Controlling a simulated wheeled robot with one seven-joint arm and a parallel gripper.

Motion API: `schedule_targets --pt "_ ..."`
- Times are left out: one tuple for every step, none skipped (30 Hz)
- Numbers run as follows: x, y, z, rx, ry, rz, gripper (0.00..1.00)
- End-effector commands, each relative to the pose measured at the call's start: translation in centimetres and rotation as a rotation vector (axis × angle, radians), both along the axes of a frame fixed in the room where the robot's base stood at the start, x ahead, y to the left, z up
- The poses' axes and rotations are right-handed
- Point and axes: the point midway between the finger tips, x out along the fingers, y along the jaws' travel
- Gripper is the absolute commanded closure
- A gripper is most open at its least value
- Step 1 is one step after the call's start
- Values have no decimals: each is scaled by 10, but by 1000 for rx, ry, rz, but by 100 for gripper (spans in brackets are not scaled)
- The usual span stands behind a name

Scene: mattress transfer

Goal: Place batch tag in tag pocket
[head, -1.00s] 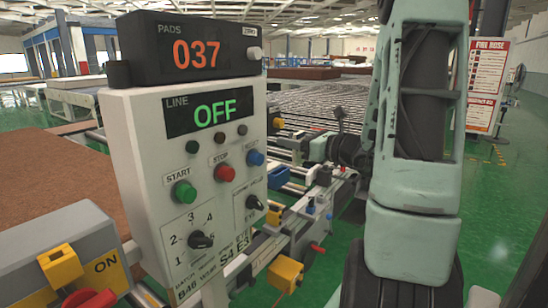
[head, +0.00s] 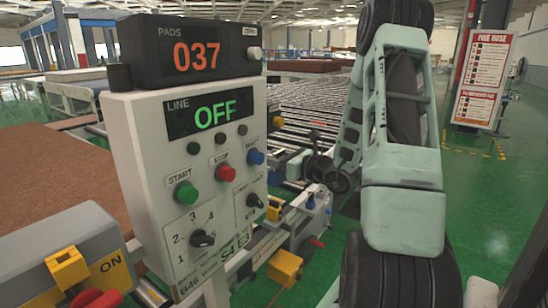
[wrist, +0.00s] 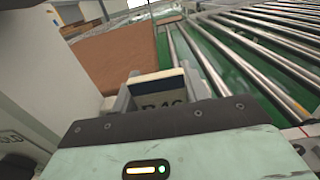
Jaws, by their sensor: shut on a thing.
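My gripper (wrist: 160,90) shows at the lower middle of the wrist view, with its grey fingers shut on the batch tag (wrist: 164,104). The tag is pale with a dark band, and the lettering on it seems to read B46, partly cut off by the gripper body. In the head view, my arm reaches down behind the control panel's right side, where the gripper end is hard to make out. I cannot pick out the tag pocket with certainty in either view.
A grey control panel (head: 150,185) reading 037 and OFF stands close at left, with a brown pad (head: 65,165) behind it. A roller conveyor (head: 320,103) lies beyond. A yellow block (head: 285,267) sits low beside the panel.

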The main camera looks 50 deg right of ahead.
Motion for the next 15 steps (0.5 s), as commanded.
schedule_targets --pt "0 0 0 -1 -1 0 81" --pt "0 0 0 -1 -1 0 81" --pt "0 0 0 -1 -1 0 81" --pt "0 0 0 -1 0 0 81" --pt "0 0 0 -1 0 0 81" --pt "0 0 0 -1 0 0 81" --pt "0 0 -1 -1 0 0 81" --pt "0 0 -2 -1 0 0 81" --pt "0 0 -4 -1 0 0 81" --pt "0 0 -4 -1 0 0 52" --pt "0 0 -3 -1 0 0 44" --pt "0 0 -3 -1 0 0 33" --pt "0 0 -3 -1 0 0 33" --pt "0 0 -3 -1 0 0 33" --pt "0 0 -3 -1 0 0 33"
